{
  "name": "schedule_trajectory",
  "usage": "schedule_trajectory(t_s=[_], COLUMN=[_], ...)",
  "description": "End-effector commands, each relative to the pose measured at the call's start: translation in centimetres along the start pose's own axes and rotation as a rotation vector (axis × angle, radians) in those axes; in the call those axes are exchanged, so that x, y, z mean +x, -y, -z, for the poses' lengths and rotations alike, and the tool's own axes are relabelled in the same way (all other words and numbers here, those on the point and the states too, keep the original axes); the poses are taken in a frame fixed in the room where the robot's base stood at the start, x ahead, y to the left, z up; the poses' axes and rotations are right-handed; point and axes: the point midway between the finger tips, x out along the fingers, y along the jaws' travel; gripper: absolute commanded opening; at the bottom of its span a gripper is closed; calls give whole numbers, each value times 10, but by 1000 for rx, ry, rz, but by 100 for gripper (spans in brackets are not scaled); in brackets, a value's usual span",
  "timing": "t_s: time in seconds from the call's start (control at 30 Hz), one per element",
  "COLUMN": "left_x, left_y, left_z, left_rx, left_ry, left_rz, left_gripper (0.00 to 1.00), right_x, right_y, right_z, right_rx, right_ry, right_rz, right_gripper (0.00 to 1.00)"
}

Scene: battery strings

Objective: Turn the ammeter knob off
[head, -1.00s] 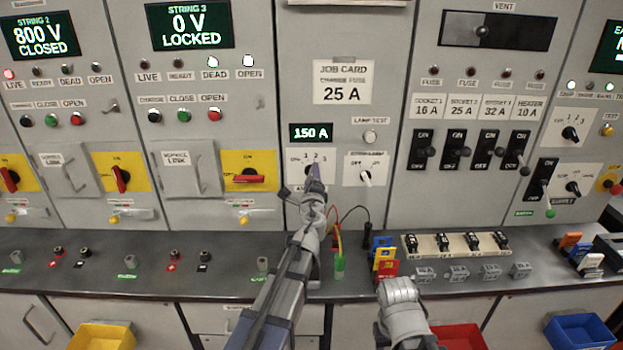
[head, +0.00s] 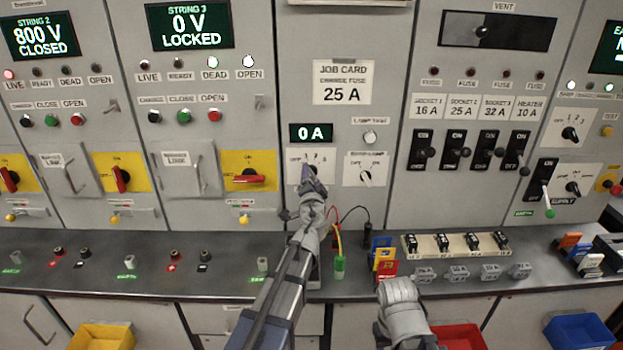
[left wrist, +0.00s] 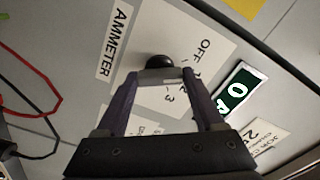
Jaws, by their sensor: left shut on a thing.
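The ammeter knob (left wrist: 159,62) is a black round knob on a white plate marked OFF, 1, 2, 3, with an AMMETER label beside it in the left wrist view. In the head view its plate (head: 323,157) is partly covered by my left gripper (head: 309,175). My left gripper is shut on the knob; its fingers (left wrist: 160,76) also show in the left wrist view. The knob's pointer is hidden, so I cannot read its setting from it. The ammeter display (head: 311,133) above reads 0 A. Part of my right arm shows low in the head view, its gripper hidden.
A second small knob (head: 366,176) sits right of the ammeter plate, with a lamp test button (head: 370,137) above it. Red and black leads (head: 352,211) hang below the ammeter. Colored holders (head: 384,262) stand on the bench to the right of my left arm.

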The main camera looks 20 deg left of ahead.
Motion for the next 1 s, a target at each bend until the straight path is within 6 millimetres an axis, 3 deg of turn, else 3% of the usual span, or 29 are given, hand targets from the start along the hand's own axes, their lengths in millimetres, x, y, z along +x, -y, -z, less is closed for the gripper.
schedule_trajectory(t_s=[0.4,1.0], left_x=[-1,-2], left_y=[0,0], left_z=[-1,-1], left_rx=[-212,-258], left_ry=[1,1], left_rz=[0,-1], left_gripper=[14,14], right_x=[0,1], right_y=[0,0], right_z=[0,0], right_rx=[0,0], right_ry=[0,0], right_rz=[0,0], right_gripper=[50,50])
